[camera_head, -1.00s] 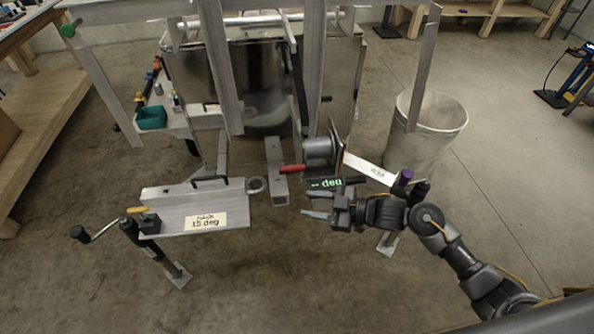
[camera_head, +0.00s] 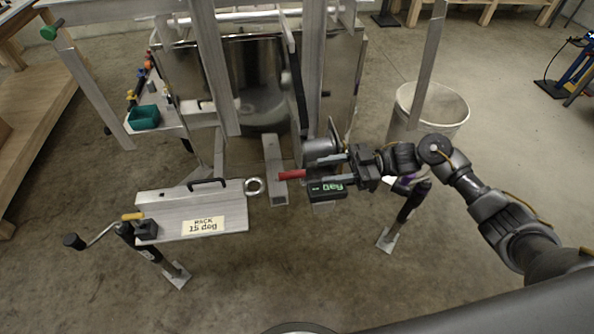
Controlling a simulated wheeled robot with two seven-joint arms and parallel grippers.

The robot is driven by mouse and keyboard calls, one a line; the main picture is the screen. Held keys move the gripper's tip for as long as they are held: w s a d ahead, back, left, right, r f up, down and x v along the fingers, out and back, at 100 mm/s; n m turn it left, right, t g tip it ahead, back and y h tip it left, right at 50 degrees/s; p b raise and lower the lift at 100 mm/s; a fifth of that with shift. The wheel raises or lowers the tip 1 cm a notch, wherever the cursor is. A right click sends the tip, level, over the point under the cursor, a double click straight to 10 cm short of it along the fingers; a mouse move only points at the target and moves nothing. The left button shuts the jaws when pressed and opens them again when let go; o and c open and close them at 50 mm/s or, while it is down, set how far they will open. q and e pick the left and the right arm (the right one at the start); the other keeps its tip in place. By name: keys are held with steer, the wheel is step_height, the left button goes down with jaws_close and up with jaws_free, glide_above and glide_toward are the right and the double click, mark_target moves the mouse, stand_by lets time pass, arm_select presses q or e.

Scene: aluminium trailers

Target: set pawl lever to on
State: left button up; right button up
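A red-handled lever (camera_head: 291,175), which I take for the pawl lever, sticks out to the left from the grey cylindrical winch drum (camera_head: 317,147). My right gripper (camera_head: 313,170) reaches in from the right in front of the drum. Its two fingers are apart and point left, one above the other, at the right end of the red handle. I cannot tell whether they touch it. The fingers and gripper body hide the lever's root and part of the drum. My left gripper is not in view.
A black box with a green display (camera_head: 327,189) sits just below the fingers. A plate labelled "RACK 15 deg" (camera_head: 190,215) with a crank (camera_head: 93,236) is at the left. A metal bin (camera_head: 432,108) stands behind my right arm. Uprights (camera_head: 312,65) rise behind the drum.

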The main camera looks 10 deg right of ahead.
mark_target(297, 175)
steer(key=a+p, duration=0.2)
steer(key=a, duration=0.6)
steer(key=shift+a, duration=0.2)
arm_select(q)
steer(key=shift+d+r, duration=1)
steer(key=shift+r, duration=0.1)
arm_select(e)
jaws_close()
